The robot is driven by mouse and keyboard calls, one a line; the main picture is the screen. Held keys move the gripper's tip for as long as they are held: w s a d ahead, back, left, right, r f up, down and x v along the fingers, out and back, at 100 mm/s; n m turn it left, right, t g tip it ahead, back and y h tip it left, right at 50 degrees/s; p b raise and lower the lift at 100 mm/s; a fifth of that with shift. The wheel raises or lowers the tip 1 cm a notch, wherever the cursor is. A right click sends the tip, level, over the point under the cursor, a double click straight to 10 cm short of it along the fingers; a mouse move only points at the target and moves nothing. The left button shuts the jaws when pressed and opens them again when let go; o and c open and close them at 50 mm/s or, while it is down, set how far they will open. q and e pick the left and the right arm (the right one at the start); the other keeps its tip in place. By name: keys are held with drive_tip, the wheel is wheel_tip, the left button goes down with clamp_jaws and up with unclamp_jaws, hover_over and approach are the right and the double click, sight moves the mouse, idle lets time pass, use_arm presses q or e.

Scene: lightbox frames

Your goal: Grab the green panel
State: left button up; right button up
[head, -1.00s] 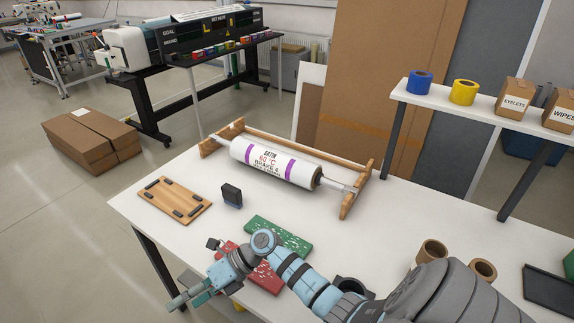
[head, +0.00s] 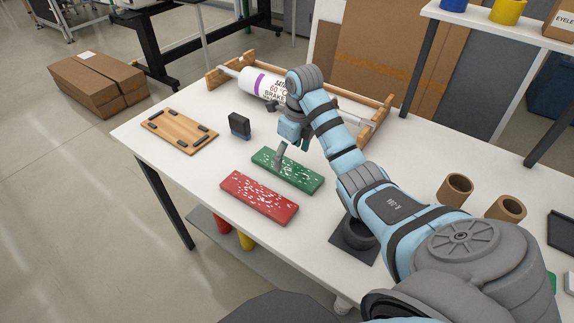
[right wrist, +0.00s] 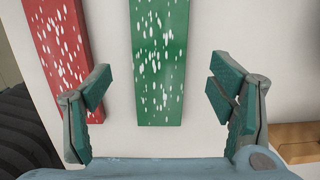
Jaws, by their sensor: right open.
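The green panel (head: 302,176), speckled with white, lies flat on the white table beside the red panel (head: 260,198). My right gripper (head: 288,158) is above the far side of the green panel and hides a little of it in the head view. In the right wrist view, the right gripper (right wrist: 160,92) is open, with its two fingers spread wide to either side of the green panel's near end (right wrist: 158,75). Nothing is between the fingertips. The red panel (right wrist: 62,45) is at the left, near the left finger. My left gripper is not in view.
A roll in a wooden stand (head: 262,85) is behind. Cardboard tubes (head: 456,188) stand at the right. The table's front edge lies near the red panel.

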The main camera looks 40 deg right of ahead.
sight(287, 167)
drive_tip(key=f, duration=0.1)
drive_tip(key=f+b, duration=0.1)
drive_tip(key=f, duration=0.2)
drive_tip(key=shift+w+a+b, duration=0.15)
drive_tip(key=shift+w+b, duration=0.1)
drive_tip(key=shift+b, duration=0.15)
drive_tip(key=shift+w+f, duration=0.1)
drive_tip(key=shift+f, duration=0.2)
drive_tip(key=shift+r, duration=0.1)
drive_tip(key=c, duration=1.4)
drive_tip(key=shift+r, duration=0.1)
